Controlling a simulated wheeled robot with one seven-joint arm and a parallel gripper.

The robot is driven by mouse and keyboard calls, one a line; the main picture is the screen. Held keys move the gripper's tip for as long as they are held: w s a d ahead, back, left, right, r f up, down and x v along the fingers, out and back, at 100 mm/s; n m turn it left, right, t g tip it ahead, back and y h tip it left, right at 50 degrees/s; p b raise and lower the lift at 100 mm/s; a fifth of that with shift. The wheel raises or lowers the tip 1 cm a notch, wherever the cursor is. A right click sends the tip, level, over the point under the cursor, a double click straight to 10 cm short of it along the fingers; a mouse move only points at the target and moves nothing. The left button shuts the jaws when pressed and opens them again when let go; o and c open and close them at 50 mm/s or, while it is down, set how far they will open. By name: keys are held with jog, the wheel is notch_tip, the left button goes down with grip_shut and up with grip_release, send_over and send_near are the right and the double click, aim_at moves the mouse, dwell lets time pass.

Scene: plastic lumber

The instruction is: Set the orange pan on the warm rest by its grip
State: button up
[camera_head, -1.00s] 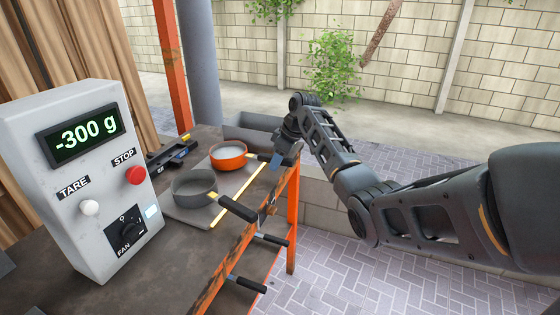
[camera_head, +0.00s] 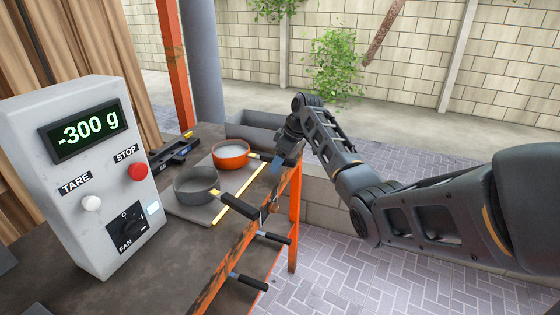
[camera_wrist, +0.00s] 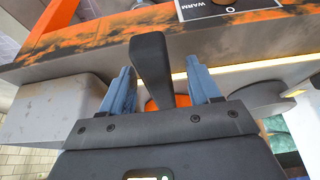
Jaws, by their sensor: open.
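The orange pan (camera_head: 231,155) stands on a grey plate (camera_head: 214,203) at the back of the bench, its grip pointing right toward my gripper. My gripper (camera_head: 277,168) is at the bench's right edge, by the end of that grip. In the wrist view the black grip (camera_wrist: 151,68) lies between the two blue fingers of my gripper (camera_wrist: 158,88), with gaps on both sides. The fingers are open. Part of the orange pan (camera_wrist: 178,101) shows behind them. A panel marked WARM (camera_wrist: 225,8) is at the top of the wrist view; the rest itself I cannot make out.
A grey pan (camera_head: 196,185) stands in front of the orange one, its black grip (camera_head: 239,207) over the edge. A control box (camera_head: 85,180) reading -300 g stands at left. A grey bin (camera_head: 258,128) is behind. Black bars (camera_head: 273,237) stick out from the bench front.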

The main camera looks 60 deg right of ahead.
jog(key=v, duration=0.7)
jog(key=shift+s+r+b, duration=0.15)
jog(key=shift+r+b, duration=0.15)
jog(key=shift+r, duration=0.1)
